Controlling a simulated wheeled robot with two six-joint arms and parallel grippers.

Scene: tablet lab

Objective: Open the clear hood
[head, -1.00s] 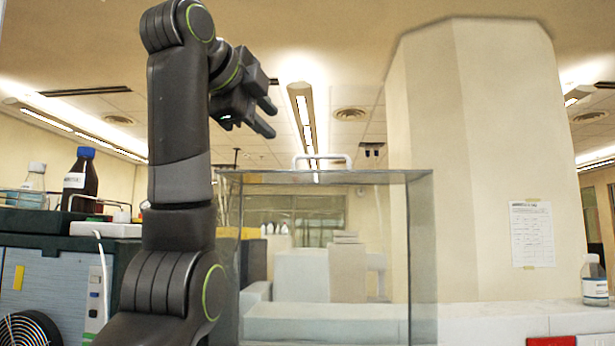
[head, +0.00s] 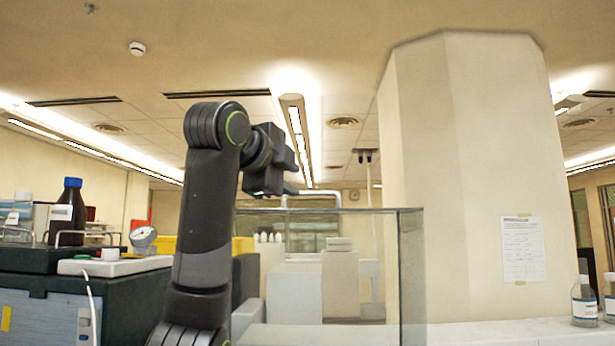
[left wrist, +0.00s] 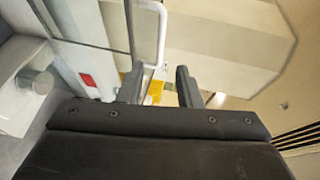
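The clear hood (head: 412,262) is a see-through box with thin dark edges, right of my left arm in the head view; its lid looks closed. A white bar handle (head: 320,192) stands up at its top edge. My left gripper (head: 295,178) is open, close to the handle's left end in the head view. In the left wrist view, the handle (left wrist: 162,35) reaches down towards the gap between the two open fingers (left wrist: 160,84). I cannot tell whether they touch it. My right gripper is not in view.
A bench instrument (head: 40,310) at the left carries a brown bottle (head: 67,215) with a blue cap. A broad beige pillar (head: 470,180) rises behind the hood. Clear bottles (head: 584,302) stand at the far right. Pale blocks (head: 294,292) show through the hood.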

